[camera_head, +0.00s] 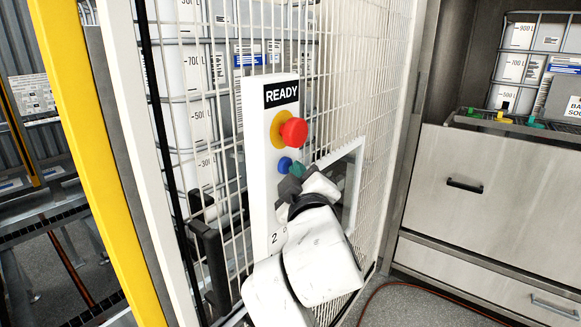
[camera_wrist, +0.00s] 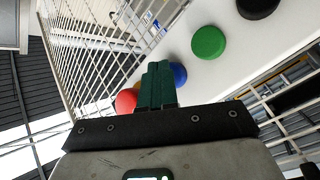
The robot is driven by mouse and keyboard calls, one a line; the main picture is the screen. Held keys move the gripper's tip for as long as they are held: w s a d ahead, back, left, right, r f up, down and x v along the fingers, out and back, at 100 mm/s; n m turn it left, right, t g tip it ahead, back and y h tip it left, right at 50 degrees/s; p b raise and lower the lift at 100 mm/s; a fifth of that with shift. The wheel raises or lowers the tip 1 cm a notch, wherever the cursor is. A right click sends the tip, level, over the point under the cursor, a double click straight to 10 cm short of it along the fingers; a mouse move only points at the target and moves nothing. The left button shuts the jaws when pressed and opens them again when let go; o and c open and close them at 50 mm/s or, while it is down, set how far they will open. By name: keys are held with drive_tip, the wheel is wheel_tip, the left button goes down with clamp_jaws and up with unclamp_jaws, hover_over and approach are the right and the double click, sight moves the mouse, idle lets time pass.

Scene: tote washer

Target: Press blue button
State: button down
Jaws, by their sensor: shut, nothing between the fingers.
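The blue button (camera_head: 285,165) is a small round knob on the white upright control panel (camera_head: 257,195), below the red mushroom button. My gripper (camera_head: 297,169) has green fingers, shut together and empty, just right of the blue button in the head view. In the wrist view the fingers (camera_wrist: 157,66) overlap the left side of the blue button (camera_wrist: 179,76). I cannot tell whether they touch it.
A red mushroom button (camera_head: 293,132) sits on a yellow disc above, under a READY sign (camera_head: 281,94). The wrist view shows a green button (camera_wrist: 208,43) and a black button (camera_wrist: 258,6). Wire mesh fencing (camera_head: 345,90) surrounds the panel. A cabinet (camera_head: 490,180) stands at right.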

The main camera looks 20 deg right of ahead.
drive_tip(key=shift+s+d, duration=0.3)
drive_tip(key=shift+s, duration=0.2)
drive_tip(key=shift+p, duration=0.3)
drive_tip(key=s+d+p, duration=0.2)
drive_tip(key=s+d, duration=0.1)
drive_tip(key=s, duration=0.2)
drive_tip(key=shift+d, duration=0.3)
drive_tip(key=shift+w, duration=0.1)
drive_tip(key=s+d+f+m+g+b, duration=0.1)
drive_tip(key=s+d+f+m+g, duration=0.2)
drive_tip(key=f, duration=0.6)
drive_tip(key=s+d+f+g, duration=0.1)
drive_tip(key=s+f+g, duration=0.3)
drive_tip(key=f, duration=0.6)
drive_tip(key=s+d+f+m+g+b, duration=0.1)
drive_tip(key=s+d+f+m+g, duration=0.1)
drive_tip(key=s+f, duration=0.5)
drive_tip(key=s+f+m+g+y, duration=0.3)
drive_tip(key=s+f+g, duration=0.5)
drive_tip(key=s+f, duration=0.9)
drive_tip(key=s, duration=0.4)
drive_tip(key=shift+s+d+m+g+b, duration=0.15)
drive_tip(key=shift+d+m+g+b, duration=0.15)
drive_tip(key=shift+d+b, duration=0.05)
